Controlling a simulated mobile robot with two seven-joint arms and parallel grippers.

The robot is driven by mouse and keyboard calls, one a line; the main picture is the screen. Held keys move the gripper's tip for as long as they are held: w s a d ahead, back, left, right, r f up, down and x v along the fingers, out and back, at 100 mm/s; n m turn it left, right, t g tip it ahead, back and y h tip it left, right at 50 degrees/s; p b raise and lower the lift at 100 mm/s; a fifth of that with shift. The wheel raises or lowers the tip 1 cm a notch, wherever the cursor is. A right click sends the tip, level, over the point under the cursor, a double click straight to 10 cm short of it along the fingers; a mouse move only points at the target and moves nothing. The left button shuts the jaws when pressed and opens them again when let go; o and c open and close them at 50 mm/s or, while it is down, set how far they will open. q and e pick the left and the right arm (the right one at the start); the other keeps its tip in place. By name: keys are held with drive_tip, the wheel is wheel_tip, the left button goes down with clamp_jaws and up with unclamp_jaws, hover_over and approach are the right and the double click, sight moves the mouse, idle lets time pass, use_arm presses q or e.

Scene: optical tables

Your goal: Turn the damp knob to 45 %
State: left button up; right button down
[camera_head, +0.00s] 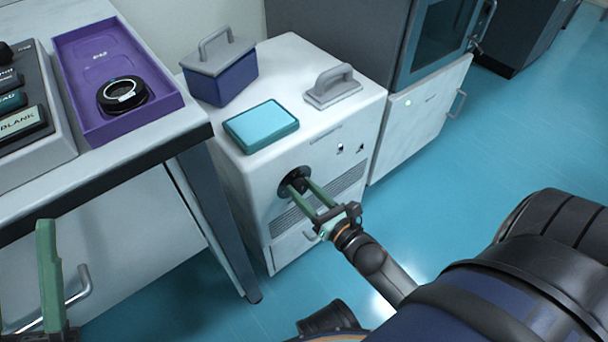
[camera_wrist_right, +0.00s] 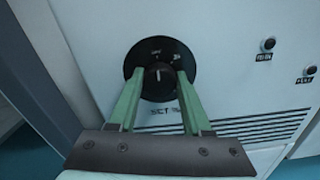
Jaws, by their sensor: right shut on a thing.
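The dark round knob (camera_head: 292,183) sits on the front of a white cabinet unit. In the right wrist view the knob (camera_wrist_right: 158,80) stands on a black disc, with a pale pointer mark near its upper middle. The small markings on the disc and the lettering below it are too small or partly hidden to read. My right gripper (camera_head: 302,184) reaches the front panel with its two green fingers on either side of the knob, shut on it. My left gripper (camera_head: 48,275) shows only partly at the lower left, with one green finger upright, away from the cabinet.
On top of the cabinet (camera_head: 362,112) are a cyan-topped pad (camera_head: 261,125), a grey handle piece (camera_head: 333,86) and a blue lidded box (camera_head: 222,80). Two small buttons (camera_wrist_right: 268,44) and a vent grille (camera_wrist_right: 265,128) lie right of and below the knob. A table with a purple tray (camera_head: 165,105) stands left.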

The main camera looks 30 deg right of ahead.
drive_tip(key=m+p, duration=0.2)
drive_tip(key=m, duration=0.1)
drive_tip(key=shift+r, duration=0.15)
drive_tip(key=m+p, duration=0.2)
drive_tip(key=m, duration=0.2)
drive_tip(key=m+p, duration=0.2)
drive_tip(key=m, duration=0.2)
drive_tip(key=shift+d, duration=0.1)
drive_tip(key=m+p, duration=0.2)
drive_tip(key=m, duration=0.4)
drive_tip(key=m+p, duration=0.1)
drive_tip(key=m, duration=0.1)
drive_tip(key=shift+f+m, duration=0.2)
drive_tip(key=shift+m, duration=0.1)
drive_tip(key=m+p, duration=0.1)
drive_tip(key=m, duration=0.2)
drive_tip(key=shift+f+m, duration=0.1)
drive_tip(key=shift+m, duration=0.3)
use_arm(q)
wheel_tip(320, 180, up, 12)
drive_tip(key=a+p, duration=0.1)
drive_tip(key=shift+s+a+m+t, duration=0.15)
drive_tip(key=shift+s+m+t, duration=0.1)
drive_tip(key=shift+m+t, duration=0.05)
use_arm(e)
drive_tip(key=m, duration=0.5)
drive_tip(key=shift+m, duration=0.4)
use_arm(q)
drive_tip(key=shift+r, duration=0.1)
